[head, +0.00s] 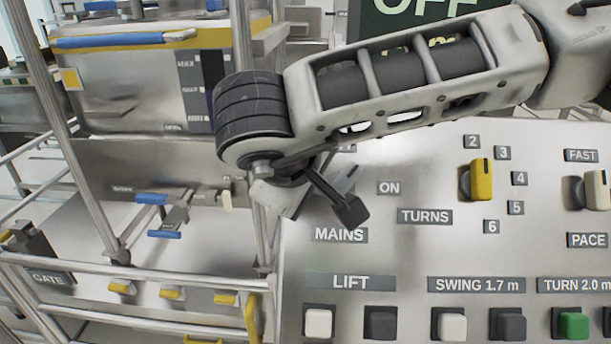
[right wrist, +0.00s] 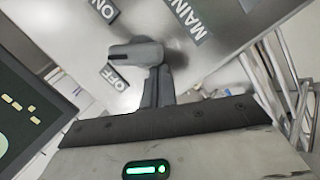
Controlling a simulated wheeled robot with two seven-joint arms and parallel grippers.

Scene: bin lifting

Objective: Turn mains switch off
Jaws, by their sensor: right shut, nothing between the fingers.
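The handle points left, between the ON label (right wrist: 105,9) and the OFF label (right wrist: 114,77). In the head view the switch (head: 347,178) is mostly hidden behind my right gripper (head: 350,210). My right gripper is shut and empty, its dark fingers (right wrist: 160,88) right at the handle; I cannot tell whether they touch. The MAINS label (head: 339,235) is below it. My left gripper is not in view.
The sloping metal panel also carries a yellow TURNS knob (head: 480,180), a pale PACE knob (head: 596,190) and a row of push buttons (head: 452,325). A dark display (head: 425,25) at the back reads OFF in green. A railed cage with a bin (head: 140,85) stands left.

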